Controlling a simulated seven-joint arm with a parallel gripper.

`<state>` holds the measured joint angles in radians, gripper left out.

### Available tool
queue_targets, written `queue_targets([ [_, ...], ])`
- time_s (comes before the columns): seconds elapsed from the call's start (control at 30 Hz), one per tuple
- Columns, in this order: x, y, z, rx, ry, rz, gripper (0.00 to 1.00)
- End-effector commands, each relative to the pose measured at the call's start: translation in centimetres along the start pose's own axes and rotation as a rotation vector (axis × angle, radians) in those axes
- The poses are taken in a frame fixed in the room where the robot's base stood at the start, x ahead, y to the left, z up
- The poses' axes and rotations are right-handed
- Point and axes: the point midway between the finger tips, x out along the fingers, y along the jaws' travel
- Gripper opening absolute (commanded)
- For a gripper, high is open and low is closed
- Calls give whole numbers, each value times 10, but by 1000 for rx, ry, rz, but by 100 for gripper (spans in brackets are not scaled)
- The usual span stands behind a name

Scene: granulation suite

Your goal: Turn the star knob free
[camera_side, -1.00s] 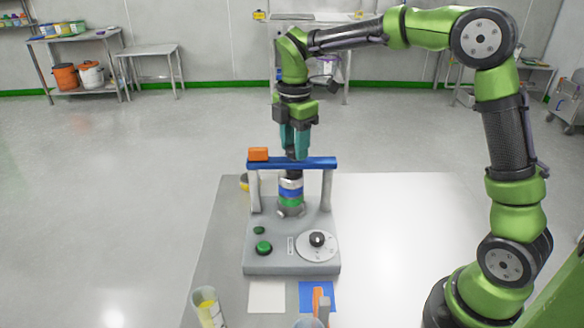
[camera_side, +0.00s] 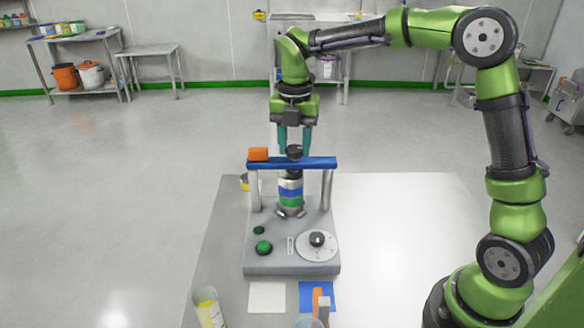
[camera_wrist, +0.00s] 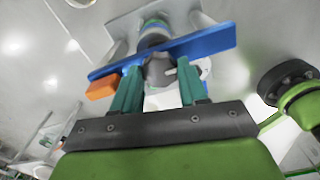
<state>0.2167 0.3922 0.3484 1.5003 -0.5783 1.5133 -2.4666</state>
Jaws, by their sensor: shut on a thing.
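The black star knob (camera_side: 294,151) sits on top of the blue crossbar (camera_side: 318,163), at its middle. My gripper (camera_side: 295,150) points straight down from above, with one teal finger on each side of the knob, and is shut on it. In the wrist view the knob (camera_wrist: 158,72) shows dark between the fingertips, partly hidden by them. The crossbar spans two grey posts (camera_side: 327,190) over a banded stack (camera_side: 291,188) of blue, white and green rings on a grey base. The knob's lower part and thread are hidden.
An orange block (camera_side: 258,154) sits on the crossbar's left end. The base carries a green button (camera_side: 264,247) and a dial (camera_side: 317,244). White and blue pads (camera_side: 267,297), a beaker (camera_side: 208,308) and an orange-handled item lie in front. The table's right side is clear.

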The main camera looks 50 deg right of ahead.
Motion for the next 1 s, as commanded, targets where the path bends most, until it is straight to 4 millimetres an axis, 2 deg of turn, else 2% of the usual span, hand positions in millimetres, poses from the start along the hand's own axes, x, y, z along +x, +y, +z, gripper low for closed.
queue_targets([
  [0.6,-2,1,-1,-42,-1,4,12],
  [0.63,-2,1,-1,-42,-1,4,46],
  [0.7,-2,0,-1,-42,-1,3,56],
  [0.8,-2,0,0,-42,-1,2,68],
  [1.0,-1,0,0,-41,0,1,68],
])
